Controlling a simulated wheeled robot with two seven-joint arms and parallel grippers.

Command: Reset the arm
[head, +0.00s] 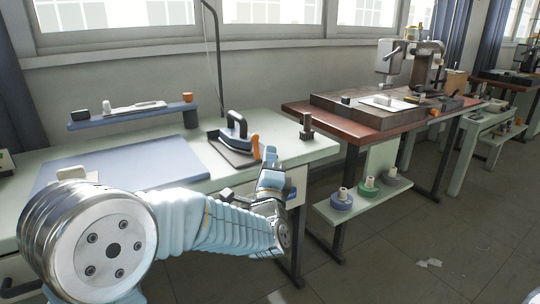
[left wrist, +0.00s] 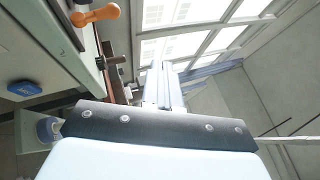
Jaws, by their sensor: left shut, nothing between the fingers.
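My left arm reaches in from the left in the head view, over the front of the pale green workbench (head: 318,150). My right gripper is in neither view.
A blue-grey mat (head: 150,165) and a small raised shelf (head: 135,114) are on the bench. A low shelf (head: 340,215) holds several spools. The floor (head: 400,255) at the right front is mostly clear.

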